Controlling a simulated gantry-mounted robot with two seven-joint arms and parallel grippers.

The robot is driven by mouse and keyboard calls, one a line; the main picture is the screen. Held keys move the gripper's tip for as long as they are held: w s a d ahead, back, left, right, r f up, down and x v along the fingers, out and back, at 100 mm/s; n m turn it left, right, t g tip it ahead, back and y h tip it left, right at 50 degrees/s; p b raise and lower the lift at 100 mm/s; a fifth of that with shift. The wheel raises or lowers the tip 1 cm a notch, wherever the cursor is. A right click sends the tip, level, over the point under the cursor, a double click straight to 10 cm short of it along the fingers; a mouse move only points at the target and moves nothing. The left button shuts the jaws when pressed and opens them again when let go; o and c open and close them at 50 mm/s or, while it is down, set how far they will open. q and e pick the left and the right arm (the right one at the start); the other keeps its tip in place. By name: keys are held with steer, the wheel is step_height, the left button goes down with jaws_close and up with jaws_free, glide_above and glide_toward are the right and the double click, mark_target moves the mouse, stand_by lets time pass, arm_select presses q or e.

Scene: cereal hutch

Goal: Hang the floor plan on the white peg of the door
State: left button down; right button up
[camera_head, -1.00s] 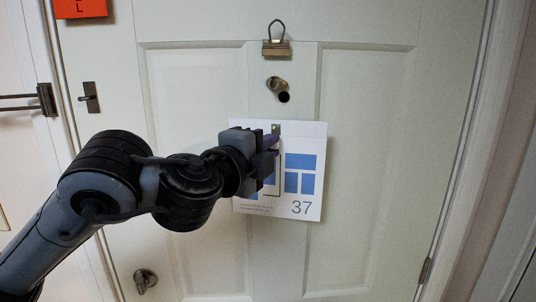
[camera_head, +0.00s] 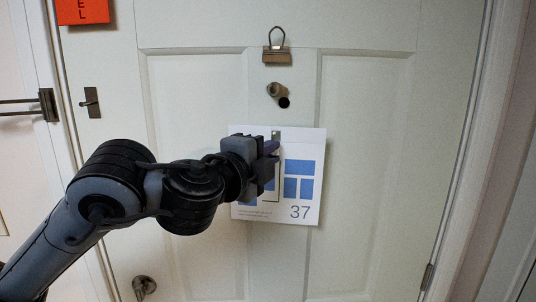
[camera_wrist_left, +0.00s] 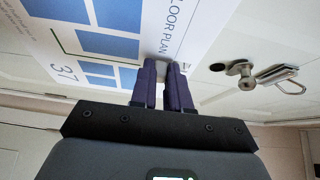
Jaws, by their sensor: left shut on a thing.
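The floor plan (camera_head: 304,205), a white sheet with blue blocks and the number 37, is upright in front of the door (camera_head: 365,110), below the peg. My left gripper (camera_head: 271,149) is shut on its upper part, and covers some of its left half. A small grey tab (camera_head: 276,134) shows at the sheet's top edge. The peg (camera_head: 277,90), pale grey-beige here, sticks out above the sheet, apart from it. In the left wrist view, the purple fingertips (camera_wrist_left: 169,66) pinch the floor plan (camera_wrist_left: 110,45) near its title edge; the peg (camera_wrist_left: 241,76) is to their right.
A dark round spot (camera_head: 284,102) is just beside the peg. A metal clip with a wire loop (camera_head: 277,54) is above it. An orange-red sign (camera_head: 82,10), a latch plate (camera_head: 92,102) and a door knob (camera_head: 144,287) are on the left. The right door panel is clear.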

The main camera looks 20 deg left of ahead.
arm_select(q)
steer(key=c, duration=1)
jaws_free()
steer(key=shift+a, duration=0.15)
steer(key=shift+r, duration=0.1)
